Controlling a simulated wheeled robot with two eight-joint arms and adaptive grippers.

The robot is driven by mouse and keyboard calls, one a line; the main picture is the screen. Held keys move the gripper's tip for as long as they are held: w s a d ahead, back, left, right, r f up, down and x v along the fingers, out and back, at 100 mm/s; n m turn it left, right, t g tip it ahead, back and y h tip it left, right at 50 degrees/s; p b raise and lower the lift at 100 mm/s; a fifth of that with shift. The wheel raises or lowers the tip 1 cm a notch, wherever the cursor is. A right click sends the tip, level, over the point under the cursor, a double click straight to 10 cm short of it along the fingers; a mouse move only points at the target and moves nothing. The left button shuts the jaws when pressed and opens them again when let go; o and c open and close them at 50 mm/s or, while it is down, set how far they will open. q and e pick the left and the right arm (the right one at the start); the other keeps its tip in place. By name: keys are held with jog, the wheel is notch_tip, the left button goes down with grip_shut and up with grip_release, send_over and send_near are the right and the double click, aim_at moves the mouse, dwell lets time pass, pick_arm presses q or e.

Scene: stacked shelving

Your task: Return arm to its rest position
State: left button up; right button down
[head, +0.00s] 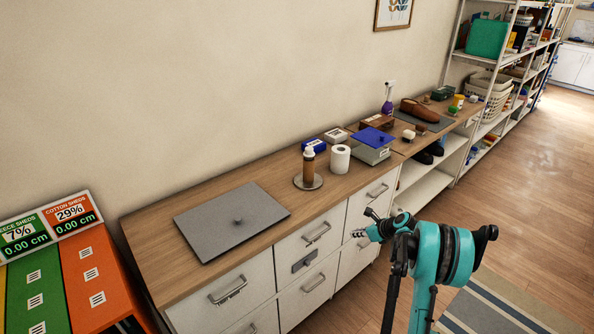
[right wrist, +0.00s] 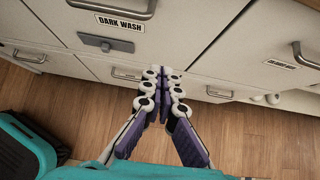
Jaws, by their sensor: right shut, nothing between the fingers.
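My right arm comes up from the bottom right in the head view, teal and black. Its right gripper (head: 358,233) is in front of the drawer fronts, below the counter's front edge. In the right wrist view the right gripper (right wrist: 164,75) has its purple-backed fingers together at the tips, with nothing between them. It points at the white drawers, near the one labelled DARK WASH (right wrist: 120,22). Whether the fingertips touch the drawer front I cannot tell. My left gripper is not in view.
Drawer handles (head: 316,233) stick out. Open shelving (head: 425,185) stands beyond.

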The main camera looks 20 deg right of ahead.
jog(key=s+a+r+n+g+h, duration=0.1)
jog(key=s+a+r+n, duration=0.5)
jog(key=a+r+n, duration=0.3)
jog(key=s+a+r+n+h, duration=0.1)
jog(key=s+a+r+n, duration=0.6)
jog(key=a+r, duration=0.35)
jog(key=s+a+n, duration=0.4)
jog(key=s+n, duration=0.3)
jog(key=s, duration=0.3)
jog(key=s+a+n+h, duration=0.1)
jog(key=s+a+n, duration=0.3)
jog(key=s+n, duration=0.4)
jog(key=shift+s+a+f+h, duration=0.15)
jog(key=shift+s+a+h, duration=0.15)
jog(key=shift+s, duration=0.9)
